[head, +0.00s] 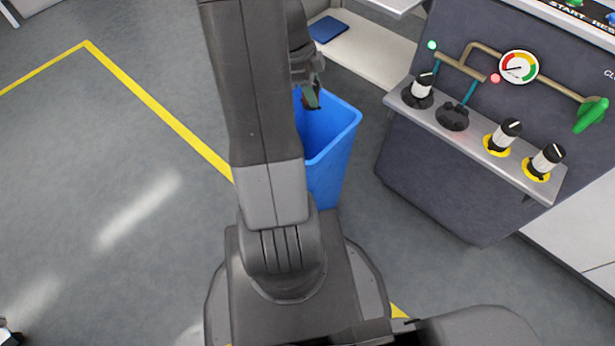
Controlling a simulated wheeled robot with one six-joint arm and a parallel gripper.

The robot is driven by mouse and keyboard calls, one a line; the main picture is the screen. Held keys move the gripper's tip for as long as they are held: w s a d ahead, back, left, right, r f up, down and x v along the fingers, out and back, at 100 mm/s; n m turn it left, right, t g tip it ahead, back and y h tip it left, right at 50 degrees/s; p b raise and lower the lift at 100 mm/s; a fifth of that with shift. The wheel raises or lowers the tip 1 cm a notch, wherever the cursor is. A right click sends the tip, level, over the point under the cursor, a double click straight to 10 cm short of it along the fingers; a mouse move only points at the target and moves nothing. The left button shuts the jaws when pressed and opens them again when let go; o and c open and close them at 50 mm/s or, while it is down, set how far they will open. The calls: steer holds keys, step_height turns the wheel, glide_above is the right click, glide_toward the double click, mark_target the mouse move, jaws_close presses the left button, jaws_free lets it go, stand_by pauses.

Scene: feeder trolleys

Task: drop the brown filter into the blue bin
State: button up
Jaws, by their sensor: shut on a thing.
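The blue bin (338,150) stands on the floor behind my arm, its open top facing up and its left part hidden by the arm. My gripper (311,96) is over the bin's opening, near its far left part, and mostly hidden behind my arm. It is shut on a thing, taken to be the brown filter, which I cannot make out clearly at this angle. The inside of the bin shows only in part.
A dark panel (440,175) with knobs, a gauge (518,67) and a green handle (591,115) stands to the right. A pale shelf (375,62) with a dark blue item (328,29) is behind the bin.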

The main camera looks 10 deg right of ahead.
steer(key=shift+f+b, duration=1.05)
steer(key=shift+f, duration=1.2)
steer(key=o, duration=1.1)
steer(key=p+v, duration=0.4)
steer(key=v, duration=1)
steer(key=shift+d, duration=0.1)
steer(key=shift+f, duration=0.1)
